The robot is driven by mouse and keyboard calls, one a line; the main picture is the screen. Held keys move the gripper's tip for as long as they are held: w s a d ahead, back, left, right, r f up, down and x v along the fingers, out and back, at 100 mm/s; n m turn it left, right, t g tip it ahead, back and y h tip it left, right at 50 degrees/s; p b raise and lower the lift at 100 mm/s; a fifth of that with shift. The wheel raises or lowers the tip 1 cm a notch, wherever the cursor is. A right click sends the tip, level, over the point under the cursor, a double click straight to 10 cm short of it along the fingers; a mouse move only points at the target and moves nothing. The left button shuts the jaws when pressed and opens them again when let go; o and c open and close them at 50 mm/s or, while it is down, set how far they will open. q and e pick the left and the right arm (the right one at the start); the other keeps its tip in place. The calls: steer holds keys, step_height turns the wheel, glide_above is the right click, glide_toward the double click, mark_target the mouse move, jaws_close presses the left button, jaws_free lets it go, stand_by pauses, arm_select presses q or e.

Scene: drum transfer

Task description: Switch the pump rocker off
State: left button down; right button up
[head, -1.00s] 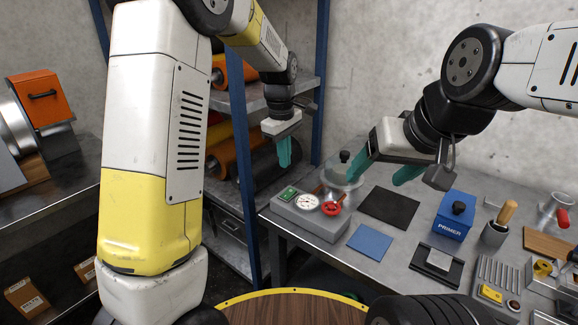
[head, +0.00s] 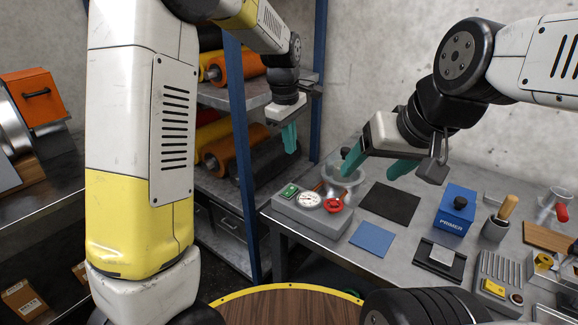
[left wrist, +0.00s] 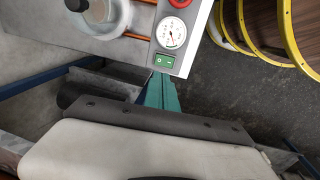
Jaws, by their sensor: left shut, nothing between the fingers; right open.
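The green pump rocker (head: 289,192) sits at the left end of a grey panel box (head: 312,219) on the workbench, beside a round gauge (head: 309,200) and a red valve knob (head: 333,205). In the left wrist view the rocker (left wrist: 165,60) is just beyond the fingertips. My left gripper (head: 290,150) is shut and empty, pointing down above and behind the rocker, apart from it. Its teal fingers (left wrist: 161,80) show in the left wrist view. My right gripper (head: 372,170) is open over the bench, near the glass vessel.
A glass vessel (head: 341,182) with a black knob stands behind the panel box. A dark mat (head: 390,203), a blue mat (head: 371,240) and a blue PRIMER box (head: 456,212) lie to the right. A blue shelf post (head: 241,160) stands left of the bench.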

mark_target(293, 190)
arm_select(q)
steer(key=f, duration=0.4)
steer(key=w+f, duration=0.1)
steer(key=f, duration=0.9)
steer(key=shift+w+d, duration=0.3)
steer(key=shift+d, duration=0.1)
steer(key=shift+w+d+f+g+y, duration=0.1)
steer(key=shift+w+f+g+y, duration=0.05)
steer(key=shift+f+g+y, duration=0.15)
steer(key=shift+s, duration=0.2)
